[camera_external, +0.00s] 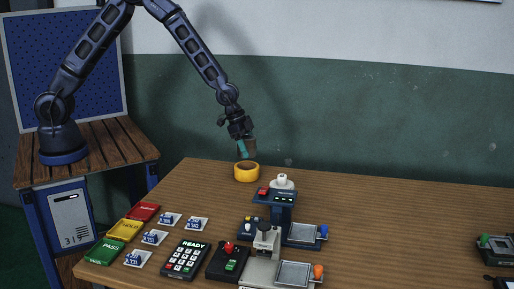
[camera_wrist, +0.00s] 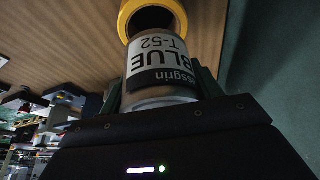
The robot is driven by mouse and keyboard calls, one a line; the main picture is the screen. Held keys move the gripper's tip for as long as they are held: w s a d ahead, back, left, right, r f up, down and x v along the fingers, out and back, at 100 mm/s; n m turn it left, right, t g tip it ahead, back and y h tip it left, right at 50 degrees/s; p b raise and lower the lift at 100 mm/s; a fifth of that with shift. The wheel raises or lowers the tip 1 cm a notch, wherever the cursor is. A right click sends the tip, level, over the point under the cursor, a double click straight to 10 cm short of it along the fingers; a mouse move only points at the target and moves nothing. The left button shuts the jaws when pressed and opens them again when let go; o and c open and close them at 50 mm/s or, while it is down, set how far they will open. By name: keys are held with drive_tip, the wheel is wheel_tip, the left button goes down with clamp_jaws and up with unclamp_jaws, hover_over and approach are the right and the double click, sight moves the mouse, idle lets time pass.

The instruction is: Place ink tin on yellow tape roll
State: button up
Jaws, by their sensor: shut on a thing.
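The yellow tape roll (camera_external: 247,172) lies flat on the wooden table near its back edge. It also shows at the top of the wrist view (camera_wrist: 183,14), with its dark centre hole visible. My gripper (camera_external: 244,148) is shut on the ink tin, just above the tape roll in the external view. The ink tin (camera_wrist: 158,68) fills the middle of the wrist view, with a white and black label reading "BLUE T-52". In the external view the tin is small and mostly hidden by the fingers. I cannot tell whether the tin touches the roll.
A dark blue device (camera_external: 275,196) with a white knob stands right of the roll. A keypad (camera_external: 185,260), a joystick box (camera_external: 228,262) and a grey press (camera_external: 266,245) stand toward the front. Coloured cards (camera_external: 124,230) lie at the left.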

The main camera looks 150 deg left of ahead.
drive_tip(key=shift+f, duration=1.95)
drive_tip(key=shift+f, duration=0.1)
drive_tip(key=o, duration=1.2)
drive_tip(key=v, duration=1.2)
drive_tip(key=shift+w, duration=0.1)
